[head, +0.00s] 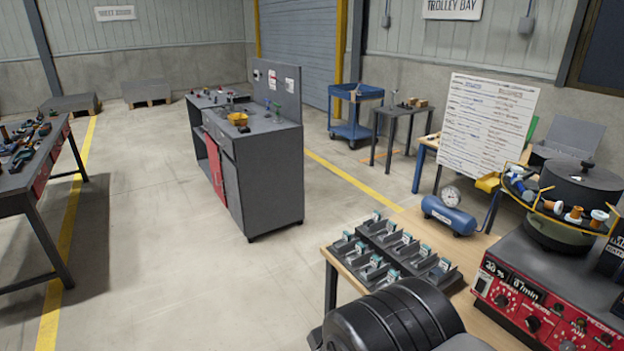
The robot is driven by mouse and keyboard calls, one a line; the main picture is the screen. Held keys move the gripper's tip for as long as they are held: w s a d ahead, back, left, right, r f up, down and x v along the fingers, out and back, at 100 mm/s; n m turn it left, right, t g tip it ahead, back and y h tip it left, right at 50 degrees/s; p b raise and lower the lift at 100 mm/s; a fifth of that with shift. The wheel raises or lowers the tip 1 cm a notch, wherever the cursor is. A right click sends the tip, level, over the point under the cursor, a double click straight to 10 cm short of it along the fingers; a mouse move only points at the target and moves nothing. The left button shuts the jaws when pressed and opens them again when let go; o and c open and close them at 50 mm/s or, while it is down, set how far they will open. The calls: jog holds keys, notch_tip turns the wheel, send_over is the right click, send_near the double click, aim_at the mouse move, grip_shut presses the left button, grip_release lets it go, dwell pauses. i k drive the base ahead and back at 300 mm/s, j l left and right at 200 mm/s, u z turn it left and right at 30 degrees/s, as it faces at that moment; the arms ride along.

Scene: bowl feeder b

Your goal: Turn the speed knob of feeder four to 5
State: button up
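A bowl feeder (562,232) with a dark bowl stands on a red control box (487,288) on the wooden bench at the right edge. The box front carries a rocker switch, a display (524,288) with small white characters, and dark round knobs, one at the left (501,300) and one near the middle (533,323). Lettering on the box is too small to tell which feeder number it is or which knob sets speed. The knob settings cannot be read. The right and lower parts of the box are cut off by the frame. My gripper is not in view.
A dark rack (455,277) of small parts and a blue air tank (449,217) with a gauge stand on the bench (487,250). A white chart board (487,125) stands behind. A black ribbed body blocks the bottom. A grey workstation (270,180) stands mid-floor; the floor around is open.

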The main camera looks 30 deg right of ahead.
aim_at(500, 302)
jog(key=i+z, duration=0.35)
jog(key=z, duration=0.15)
jog(key=i+j+z, duration=0.15)
jog(key=i+z, duration=0.3)
jog(key=i+j+z, duration=0.25)
jog(key=z, duration=0.25)
jog(key=i+j+z, duration=0.25)
jog(key=z, duration=0.25)
jog(key=i+j+z, duration=0.1)
jog(key=z, duration=0.3)
jog(key=i+j+z, duration=0.15)
jog(key=z, duration=0.2)
jog(key=i+j+z, duration=0.1)
jog(key=z, duration=0.3)
jog(key=i+j+z, duration=0.1)
jog(key=j+z, duration=0.3)
jog(key=l, duration=0.15)
